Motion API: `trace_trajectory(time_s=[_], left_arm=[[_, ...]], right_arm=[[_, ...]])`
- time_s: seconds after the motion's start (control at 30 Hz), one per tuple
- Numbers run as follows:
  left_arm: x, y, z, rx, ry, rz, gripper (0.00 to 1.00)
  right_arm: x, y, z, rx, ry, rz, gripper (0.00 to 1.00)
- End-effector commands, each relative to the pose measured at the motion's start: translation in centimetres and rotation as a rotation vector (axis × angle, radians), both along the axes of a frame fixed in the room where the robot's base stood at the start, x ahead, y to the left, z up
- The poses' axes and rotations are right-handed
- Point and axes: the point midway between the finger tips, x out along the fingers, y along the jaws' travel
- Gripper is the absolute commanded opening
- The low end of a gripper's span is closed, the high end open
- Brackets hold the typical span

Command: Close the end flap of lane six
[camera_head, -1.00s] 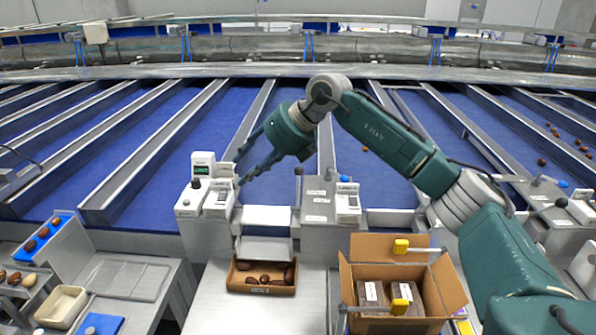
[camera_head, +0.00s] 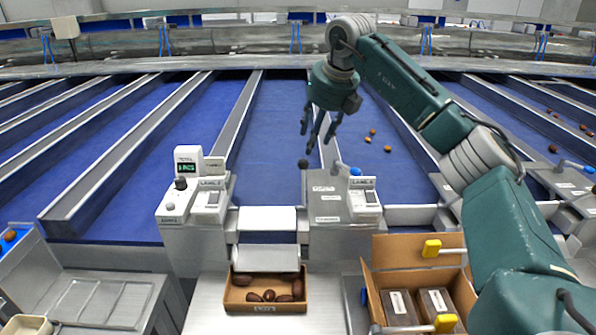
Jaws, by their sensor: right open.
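My right gripper (camera_head: 318,140) hangs above the rear of the grey control block, fingers down and apart, holding nothing. Just below and left of its fingertips is a black-knobbed lever (camera_head: 303,164); they look close, but I cannot tell whether they touch. A white end flap (camera_head: 267,220) lies at the front of the central blue lane (camera_head: 275,125), above a metal chute (camera_head: 266,258). The lane labels are too small to read surely, so I cannot tell which lane is six. My left gripper is out of view.
Below the chute stands a cardboard tray (camera_head: 265,306) of dates. An open carton (camera_head: 380,250) with packs stands at right, beside yellow-ended handles (camera_head: 432,248). A switch box with a green display (camera_head: 188,167) stands left. Several dates (camera_head: 373,133) lie on the lane to the right.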

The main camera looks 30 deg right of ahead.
Motion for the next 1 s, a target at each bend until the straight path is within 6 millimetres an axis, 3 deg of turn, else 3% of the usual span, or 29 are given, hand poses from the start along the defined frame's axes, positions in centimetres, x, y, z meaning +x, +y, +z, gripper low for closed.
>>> trace_trajectory(time_s=[0.03, 0.17, 0.7, 1.0], left_arm=[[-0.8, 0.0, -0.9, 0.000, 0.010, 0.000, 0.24], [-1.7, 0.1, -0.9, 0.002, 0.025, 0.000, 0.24], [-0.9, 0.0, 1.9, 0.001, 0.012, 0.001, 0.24], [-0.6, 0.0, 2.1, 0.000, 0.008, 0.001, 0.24]], right_arm=[[0.0, 0.0, -0.9, -0.001, 0.000, 0.000, 0.44], [0.2, 0.0, -1.4, -0.001, 0.003, -0.001, 0.44], [3.7, -0.1, -9.3, 0.000, 0.004, 0.001, 0.44], [4.3, -0.1, -10.8, 0.000, 0.001, 0.001, 0.44]])
